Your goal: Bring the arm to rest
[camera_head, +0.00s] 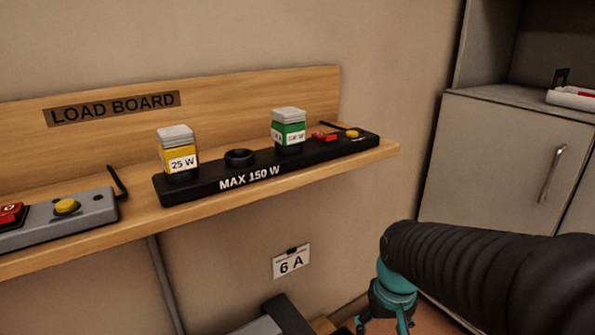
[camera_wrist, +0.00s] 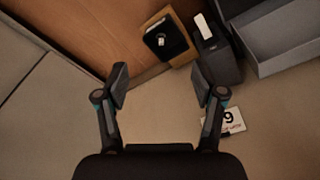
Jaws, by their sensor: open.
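My arm reaches in from the right in the head view, with its black sleeve and teal wrist in front of the cabinet. My gripper (camera_wrist: 160,88) shows in the wrist view with its two fingers spread apart and nothing between them. In the head view only the teal part of its end shows low in the picture, below the shelf and clear of it. The fingertips are cut off or hard to see there.
A wooden shelf (camera_head: 130,233) holds a black strip (camera_head: 205,188) with a yellow 25 W block (camera_head: 180,160) and a green block (camera_head: 289,135). A grey strip (camera_head: 90,208) is at left. A grey cabinet (camera_head: 495,165) stands right. A 6 A card (camera_head: 291,261) is on the wall.

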